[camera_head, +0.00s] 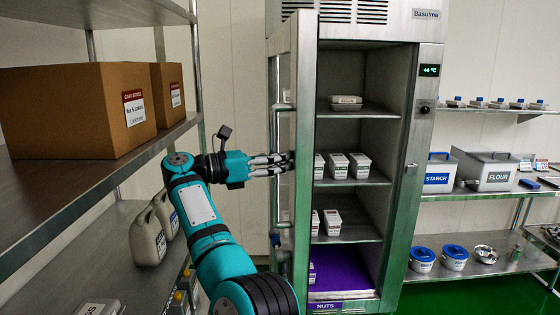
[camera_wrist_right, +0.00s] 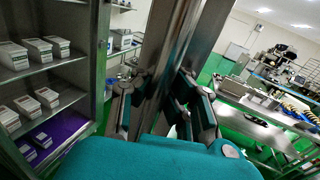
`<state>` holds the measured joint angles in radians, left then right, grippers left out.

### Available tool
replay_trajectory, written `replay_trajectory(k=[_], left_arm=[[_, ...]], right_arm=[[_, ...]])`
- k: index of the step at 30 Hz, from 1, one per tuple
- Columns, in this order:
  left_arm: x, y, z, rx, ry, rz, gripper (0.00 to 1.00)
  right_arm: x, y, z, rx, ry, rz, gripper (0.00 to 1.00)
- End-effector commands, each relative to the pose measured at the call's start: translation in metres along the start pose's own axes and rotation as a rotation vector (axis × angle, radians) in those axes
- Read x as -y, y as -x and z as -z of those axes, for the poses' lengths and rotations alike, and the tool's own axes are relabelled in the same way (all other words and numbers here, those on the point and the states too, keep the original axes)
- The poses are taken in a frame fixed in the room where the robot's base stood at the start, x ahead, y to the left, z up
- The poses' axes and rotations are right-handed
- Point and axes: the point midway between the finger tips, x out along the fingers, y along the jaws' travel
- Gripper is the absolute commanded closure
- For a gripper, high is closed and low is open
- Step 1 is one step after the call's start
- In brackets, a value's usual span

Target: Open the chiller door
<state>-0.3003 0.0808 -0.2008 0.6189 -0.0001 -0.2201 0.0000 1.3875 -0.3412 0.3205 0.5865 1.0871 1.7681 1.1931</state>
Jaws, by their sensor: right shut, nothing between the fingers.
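The chiller (camera_head: 425,110) stands in the middle of the head view. Its door (camera_head: 304,120) stands swung out on the left side, seen nearly edge-on, and the shelves inside are exposed. The door's long vertical handle (camera_head: 275,120) is on its outer, left side. My right gripper (camera_head: 283,162) is shut and empty at the door, level with the middle of the handle. In the right wrist view, its fingers (camera_wrist_right: 165,105) are in front of the metal door edge (camera_wrist_right: 170,45); whether they touch it I cannot tell. My left gripper is not in view.
White boxes (camera_head: 345,165) stand on the chiller shelves. A metal rack (camera_head: 60,190) with cardboard cartons (camera_head: 75,110) is close on the left, beside my right arm. Shelves with starch and flour bins (camera_head: 487,170) are on the right. Green floor (camera_head: 455,297) shows at lower right.

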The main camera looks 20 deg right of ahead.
Motion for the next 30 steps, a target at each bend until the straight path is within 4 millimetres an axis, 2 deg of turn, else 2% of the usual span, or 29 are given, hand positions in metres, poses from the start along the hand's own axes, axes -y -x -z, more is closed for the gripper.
replay_trajectory(k=[2, 11, 18, 22, 26, 30], left_arm=[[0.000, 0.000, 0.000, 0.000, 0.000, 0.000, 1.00], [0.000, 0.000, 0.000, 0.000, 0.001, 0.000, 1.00], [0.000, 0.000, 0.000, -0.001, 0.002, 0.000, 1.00], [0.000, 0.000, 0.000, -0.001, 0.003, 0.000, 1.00], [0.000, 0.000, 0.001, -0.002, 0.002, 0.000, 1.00], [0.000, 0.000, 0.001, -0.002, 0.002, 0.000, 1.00]], right_arm=[[0.001, 0.000, 0.001, -0.002, 0.002, 0.002, 0.99], [0.000, 0.000, 0.001, -0.001, 0.001, 0.001, 0.60], [0.000, 0.000, 0.000, -0.001, 0.001, 0.000, 0.60], [0.000, 0.000, -0.007, 0.000, 0.000, 0.000, 0.60], [0.000, 0.000, -0.028, -0.001, -0.003, -0.001, 0.60], [0.000, 0.000, -0.060, 0.001, -0.001, -0.001, 0.60]])
